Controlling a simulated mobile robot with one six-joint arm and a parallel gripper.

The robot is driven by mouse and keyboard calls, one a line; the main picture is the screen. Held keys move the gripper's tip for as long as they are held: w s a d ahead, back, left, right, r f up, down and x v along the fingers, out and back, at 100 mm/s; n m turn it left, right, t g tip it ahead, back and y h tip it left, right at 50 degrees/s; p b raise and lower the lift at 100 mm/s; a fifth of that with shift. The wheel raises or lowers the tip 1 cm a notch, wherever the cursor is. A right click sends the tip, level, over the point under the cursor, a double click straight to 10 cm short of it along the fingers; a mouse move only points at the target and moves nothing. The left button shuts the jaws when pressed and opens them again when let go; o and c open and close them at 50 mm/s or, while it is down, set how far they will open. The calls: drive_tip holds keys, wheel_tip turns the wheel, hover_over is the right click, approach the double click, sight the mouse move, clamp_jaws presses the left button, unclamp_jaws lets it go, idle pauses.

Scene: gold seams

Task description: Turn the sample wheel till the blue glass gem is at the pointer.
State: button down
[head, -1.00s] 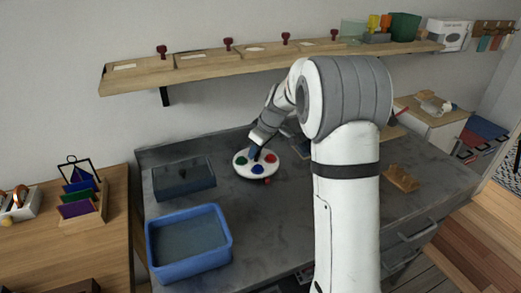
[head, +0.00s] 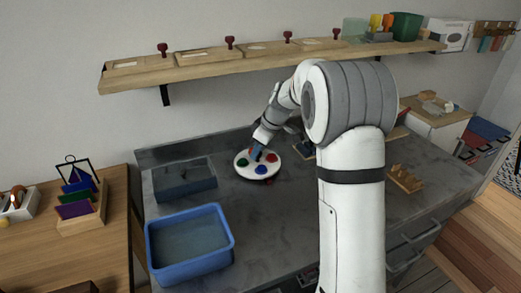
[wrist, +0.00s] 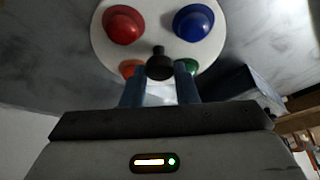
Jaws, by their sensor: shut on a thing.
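The sample wheel (head: 245,174) is a white disc on the grey worktop, with green (head: 243,162), blue (head: 261,170), red (head: 272,157) and orange gems. The blue glass gem is at the front, slightly left of a small red mark (head: 268,181) at the front edge that looks like the pointer. My gripper (head: 256,153) is over the wheel's back part. In the wrist view, my gripper (wrist: 160,80) is shut on a black knob (wrist: 160,64). The blue gem shows there at upper right (wrist: 193,22). My fingers partly hide the orange (wrist: 130,67) and green gems.
A shelf (head: 250,59) with stamps runs above. A wooden rack (head: 405,180) is at right. Worktop in front of the wheel is clear.

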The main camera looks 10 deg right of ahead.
sight(266, 162)
drive_tip(key=shift+d+n, duration=0.25)
drive_tip(key=shift+n, duration=0.05)
idle(1.4)
drive_tip(key=c, duration=1.4)
unclamp_jaws()
drive_tip(key=shift+d, duration=0.1)
drive_tip(key=shift+o, duration=1.3)
drive_tip(key=shift+r, duration=0.1)
drive_tip(key=shift+r, duration=0.35)
drive_tip(key=shift+s+d+r, duration=0.25)
drive_tip(key=shift+d+r, duration=0.15)
drive_tip(key=shift+r, duration=0.1)
drive_tip(key=shift+s+d+r, duration=0.2)
drive_tip(key=shift+d+r, duration=0.2)
drive_tip(key=shift+r, duration=0.1)
drive_tip(key=s+d, duration=0.6)
drive_tip(key=d, duration=0.3)
drive_tip(key=shift+d, duration=0.2)
